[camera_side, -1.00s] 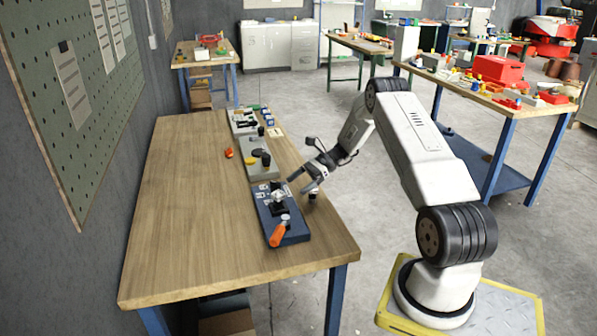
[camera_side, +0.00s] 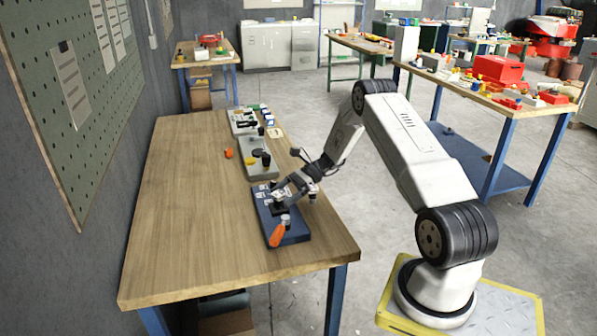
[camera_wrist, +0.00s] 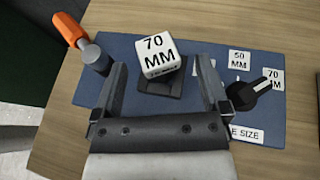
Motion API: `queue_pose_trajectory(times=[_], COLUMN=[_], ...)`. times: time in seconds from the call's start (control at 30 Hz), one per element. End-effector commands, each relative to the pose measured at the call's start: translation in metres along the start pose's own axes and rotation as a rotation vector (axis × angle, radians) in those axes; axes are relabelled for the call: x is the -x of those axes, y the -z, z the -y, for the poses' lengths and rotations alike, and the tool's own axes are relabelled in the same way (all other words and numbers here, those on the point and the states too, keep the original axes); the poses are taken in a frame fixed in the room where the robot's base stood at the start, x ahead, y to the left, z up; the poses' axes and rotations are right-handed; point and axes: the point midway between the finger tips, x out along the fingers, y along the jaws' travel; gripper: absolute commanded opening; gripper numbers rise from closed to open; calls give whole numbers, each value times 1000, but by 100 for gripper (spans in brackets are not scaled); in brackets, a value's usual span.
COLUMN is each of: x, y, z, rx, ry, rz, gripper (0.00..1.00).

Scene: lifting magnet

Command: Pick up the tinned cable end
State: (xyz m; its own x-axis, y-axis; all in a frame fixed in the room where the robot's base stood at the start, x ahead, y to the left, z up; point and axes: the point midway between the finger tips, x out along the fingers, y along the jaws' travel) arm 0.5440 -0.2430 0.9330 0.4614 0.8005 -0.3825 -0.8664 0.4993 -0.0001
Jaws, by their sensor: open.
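My gripper (camera_wrist: 163,78) is open in the wrist view. Its two fingers stand on either side of a white block (camera_wrist: 155,57) printed "70 MM", with a gap on each side. The block sits on a dark square pad (camera_wrist: 162,88) on a blue board (camera_wrist: 130,42). In the side view my gripper (camera_side: 288,193) is over the far part of the blue board (camera_side: 297,232) and hides much of the block. I cannot pick out a tinned cable end for certain in either view.
An orange-handled lever (camera_wrist: 68,30) with a grey pivot (camera_wrist: 95,57) is left of the fingers. A black pointer knob (camera_wrist: 245,97) is close on the right, near "50 MM" and "70 MM" labels. Grey boards (camera_side: 260,160) stand farther back. The left tabletop (camera_side: 195,215) is clear.

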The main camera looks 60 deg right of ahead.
Motion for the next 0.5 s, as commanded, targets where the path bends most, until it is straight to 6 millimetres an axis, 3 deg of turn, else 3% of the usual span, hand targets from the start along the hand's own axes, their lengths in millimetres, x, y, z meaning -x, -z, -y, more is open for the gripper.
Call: queue_pose_trajectory(times=[0.2, 0.5], x=[-21, -23], y=[0, 0], z=[0, 0], rx=[-1, -1], ry=[-1, 1], rz=[0, -1], gripper=[95, 95])
